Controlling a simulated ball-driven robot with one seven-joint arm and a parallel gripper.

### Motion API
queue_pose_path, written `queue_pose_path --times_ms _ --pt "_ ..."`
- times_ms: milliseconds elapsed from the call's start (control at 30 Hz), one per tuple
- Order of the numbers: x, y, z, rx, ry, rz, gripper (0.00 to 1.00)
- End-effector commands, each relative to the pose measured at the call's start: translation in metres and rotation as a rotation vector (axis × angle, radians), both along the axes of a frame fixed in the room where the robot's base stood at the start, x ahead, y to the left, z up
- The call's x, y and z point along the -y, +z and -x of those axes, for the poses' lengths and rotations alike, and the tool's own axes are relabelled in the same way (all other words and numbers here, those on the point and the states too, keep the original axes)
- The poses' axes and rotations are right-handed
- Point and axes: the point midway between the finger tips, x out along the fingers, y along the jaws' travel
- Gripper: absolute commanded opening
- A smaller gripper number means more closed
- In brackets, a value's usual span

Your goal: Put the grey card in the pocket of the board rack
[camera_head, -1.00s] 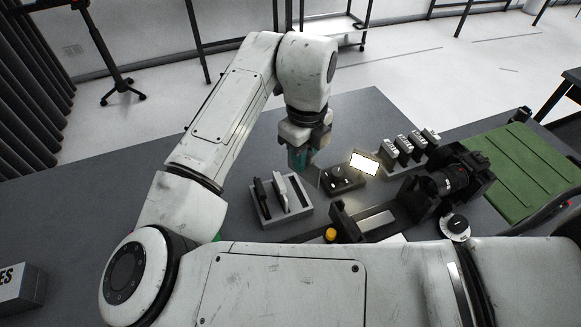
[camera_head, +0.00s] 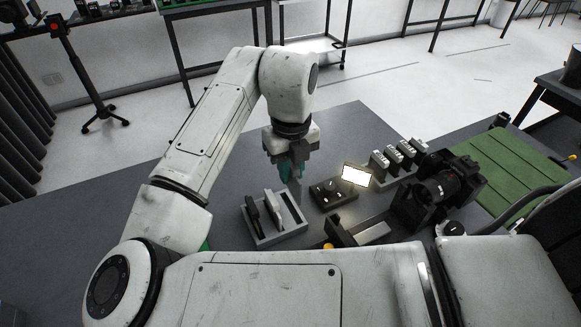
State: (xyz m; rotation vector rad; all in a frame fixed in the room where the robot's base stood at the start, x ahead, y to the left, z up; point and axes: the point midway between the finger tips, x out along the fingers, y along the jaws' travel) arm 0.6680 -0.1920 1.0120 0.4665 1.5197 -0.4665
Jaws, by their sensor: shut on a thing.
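The board rack (camera_head: 281,238) is a grey block with slots on the dark table, in the middle of the head view. A black card (camera_head: 253,213) and a pale card (camera_head: 271,209) stand upright in it. A slot on its right side looks empty. My gripper (camera_head: 291,177), with teal fingers, points down above and just behind the right end of the rack. It is shut on a small grey piece, the grey card (camera_head: 297,190), which shows only in part below the fingers. Whether the card touches the rack cannot be told.
A small dark unit with knobs (camera_head: 333,195) and a lit white panel (camera_head: 356,175) stand right of the rack. Farther right are several grey-topped blocks (camera_head: 399,157), a black camera (camera_head: 440,190) and a green mat (camera_head: 515,170). The table left of the rack is clear.

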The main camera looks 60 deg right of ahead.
Motion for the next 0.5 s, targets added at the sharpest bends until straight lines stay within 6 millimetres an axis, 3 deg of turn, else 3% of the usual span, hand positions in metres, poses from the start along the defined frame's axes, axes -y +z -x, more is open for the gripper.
queue_pose_path --times_ms 500 --pt "0.0 -0.046 0.0 -0.002 0.001 0.0 0.0"
